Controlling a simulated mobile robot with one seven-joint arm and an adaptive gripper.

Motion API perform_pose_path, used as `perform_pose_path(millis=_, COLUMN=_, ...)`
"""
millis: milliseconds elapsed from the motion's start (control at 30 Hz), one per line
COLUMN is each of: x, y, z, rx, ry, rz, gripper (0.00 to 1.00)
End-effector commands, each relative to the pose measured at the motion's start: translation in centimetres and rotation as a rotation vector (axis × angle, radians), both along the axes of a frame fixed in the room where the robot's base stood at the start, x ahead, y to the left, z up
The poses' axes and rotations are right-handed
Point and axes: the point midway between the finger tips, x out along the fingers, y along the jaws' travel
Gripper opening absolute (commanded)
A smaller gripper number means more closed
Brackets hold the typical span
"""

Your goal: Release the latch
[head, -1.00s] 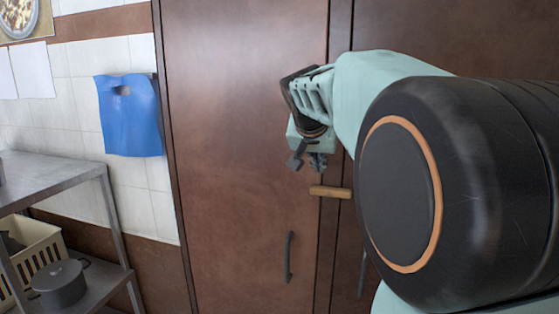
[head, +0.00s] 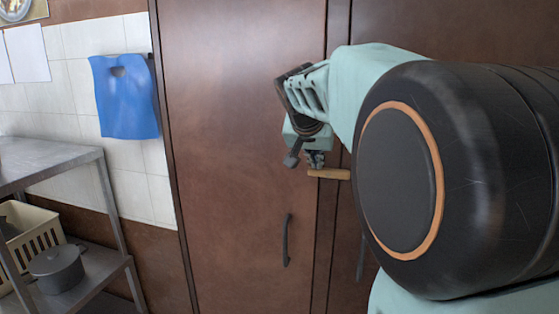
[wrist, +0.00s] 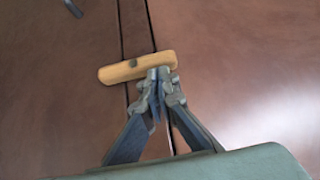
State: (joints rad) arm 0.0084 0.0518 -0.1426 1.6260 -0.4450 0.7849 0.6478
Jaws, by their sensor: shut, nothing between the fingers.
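The latch (head: 328,174) is a short light-wood bar, lying roughly level across the seam between two brown doors. It also shows in the wrist view (wrist: 125,71), with a dark pivot spot near its middle. My gripper (head: 314,160) is shut and empty, just above the bar in the head view. In the wrist view my fingertips (wrist: 160,76) meet in front of the bar, right of its pivot, and overlap part of it. I cannot tell whether they touch it.
The left door (head: 235,120) has a dark handle (head: 286,240) below the latch; another handle (head: 361,258) shows on the right door. A metal shelf (head: 45,160) with a basket (head: 32,235) and a pot (head: 57,268) stands left. A blue bag (head: 124,97) hangs on the tiles.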

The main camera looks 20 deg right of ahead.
Motion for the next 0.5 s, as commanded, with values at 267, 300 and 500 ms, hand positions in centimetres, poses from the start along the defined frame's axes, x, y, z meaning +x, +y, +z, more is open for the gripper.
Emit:
perform_pose_path(millis=267, x=0.18, y=0.28, z=-0.24, rx=-0.043, ry=0.029, rz=0.001, gripper=0.00)
perform_pose_path(millis=300, x=0.19, y=0.28, z=-0.26, rx=-0.048, ry=0.032, rz=0.001, gripper=0.00)
perform_pose_path(millis=500, x=0.26, y=0.36, z=-0.37, rx=-0.075, ry=0.051, rz=0.001, gripper=0.00)
